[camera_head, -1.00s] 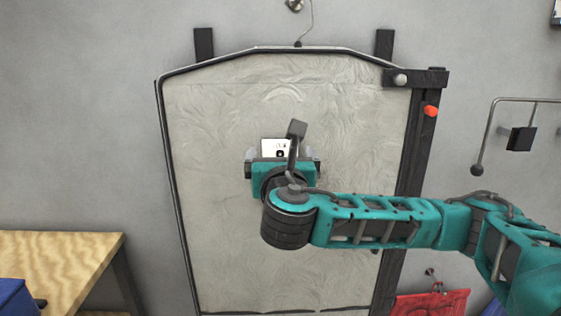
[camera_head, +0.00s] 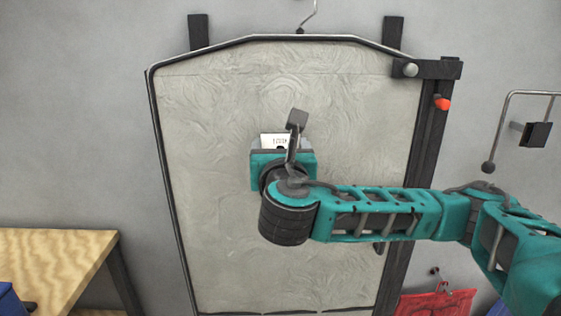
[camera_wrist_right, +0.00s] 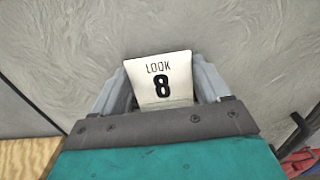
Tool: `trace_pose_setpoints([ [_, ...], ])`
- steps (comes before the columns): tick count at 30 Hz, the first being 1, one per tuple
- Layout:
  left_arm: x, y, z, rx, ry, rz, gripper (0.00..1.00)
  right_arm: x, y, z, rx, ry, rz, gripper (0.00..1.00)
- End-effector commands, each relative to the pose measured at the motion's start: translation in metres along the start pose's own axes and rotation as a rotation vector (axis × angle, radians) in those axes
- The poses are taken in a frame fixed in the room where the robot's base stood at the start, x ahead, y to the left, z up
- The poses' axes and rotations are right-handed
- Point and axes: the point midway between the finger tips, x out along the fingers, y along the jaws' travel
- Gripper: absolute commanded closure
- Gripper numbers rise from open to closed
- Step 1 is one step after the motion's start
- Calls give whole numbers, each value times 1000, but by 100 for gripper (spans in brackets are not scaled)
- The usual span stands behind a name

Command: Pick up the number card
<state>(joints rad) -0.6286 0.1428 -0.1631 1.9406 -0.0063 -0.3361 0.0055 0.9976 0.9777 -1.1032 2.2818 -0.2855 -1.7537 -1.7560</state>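The number card (camera_wrist_right: 160,92) is white with "LOOK 8" in black. It stands upright against the pale, wrinkled garment bag (camera_head: 220,220); I cannot tell how it is fixed there. In the head view only the card's upper part (camera_head: 271,139) shows above my right wrist. My right gripper (camera_wrist_right: 165,85) has its grey fingers at the card's left and right edges, with no clear gap, so it looks shut on the card. The card's lower edge is hidden by the gripper body in the head view. My left gripper is not in view.
A dark rail (camera_head: 426,160) with a red knob (camera_head: 442,104) stands along the bag's right side. A metal hook (camera_head: 503,120) sticks out farther right. A wooden table (camera_head: 55,260) is at lower left, and a red item (camera_head: 436,303) hangs at lower right.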

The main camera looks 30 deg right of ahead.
Motion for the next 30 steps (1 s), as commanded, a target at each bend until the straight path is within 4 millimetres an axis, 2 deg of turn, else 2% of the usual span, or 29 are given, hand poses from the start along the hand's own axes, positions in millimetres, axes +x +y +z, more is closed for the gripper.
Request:
trace_pose_setpoints([
  [1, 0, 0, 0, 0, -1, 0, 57, 0, 0, 0, 0, 0, 0, 30],
  [9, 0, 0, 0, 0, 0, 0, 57, 0, 0, 0, 0, 0, 0, 55],
  [20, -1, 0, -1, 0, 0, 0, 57, 0, 0, 6, 1, -1, -1, 55],
  [26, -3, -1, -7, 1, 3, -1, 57, 0, 0, 30, 3, -2, 0, 55],
  [30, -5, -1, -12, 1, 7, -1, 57, 0, 0, 57, 5, -4, 1, 55],
])
